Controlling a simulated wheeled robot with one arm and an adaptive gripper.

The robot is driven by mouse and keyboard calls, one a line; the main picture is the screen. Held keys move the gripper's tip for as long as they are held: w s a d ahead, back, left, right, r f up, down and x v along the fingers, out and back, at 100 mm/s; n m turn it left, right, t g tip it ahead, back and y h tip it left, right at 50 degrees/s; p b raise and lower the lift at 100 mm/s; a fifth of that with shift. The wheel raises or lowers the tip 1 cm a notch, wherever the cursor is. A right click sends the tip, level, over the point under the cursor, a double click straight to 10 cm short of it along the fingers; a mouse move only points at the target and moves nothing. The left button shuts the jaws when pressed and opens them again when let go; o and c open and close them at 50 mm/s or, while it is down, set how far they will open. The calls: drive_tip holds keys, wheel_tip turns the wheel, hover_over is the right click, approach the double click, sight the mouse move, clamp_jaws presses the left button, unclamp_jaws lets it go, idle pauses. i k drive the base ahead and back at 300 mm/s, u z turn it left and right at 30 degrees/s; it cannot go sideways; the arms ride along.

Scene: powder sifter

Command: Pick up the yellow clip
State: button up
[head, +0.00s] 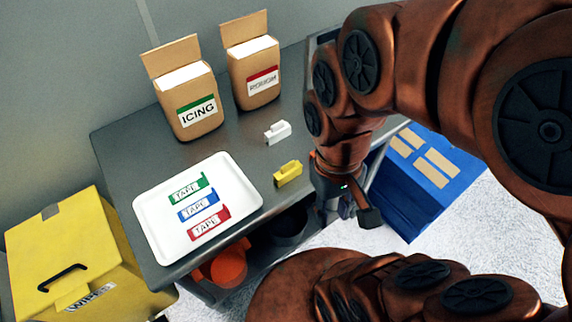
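The yellow clip (288,174) lies on the grey metal table (140,171) near its front edge, to the right of the white tray. My gripper (352,212) is just to the right of the yellow clip and apart from it, beyond the table's front edge in the picture. The gripper is dark and partly hidden by my own arm, so its finger opening does not show clearly. I see nothing held in it. A similar white clip (277,132) lies farther back on the table.
A white tray (151,228) holds green, blue and red tape packs. Two paper bags, ICING (190,95) and another with a red label (252,68), stand at the back. A yellow WIPES box (70,255) is at left, a blue box (420,190) at right.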

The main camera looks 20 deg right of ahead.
sight(292, 169)
drive_tip(key=z, duration=0.05)
drive_tip(key=k, duration=0.15)
drive_tip(key=u, duration=2.1)
drive_tip(key=k, duration=0.55)
drive_tip(key=z, duration=0.8)
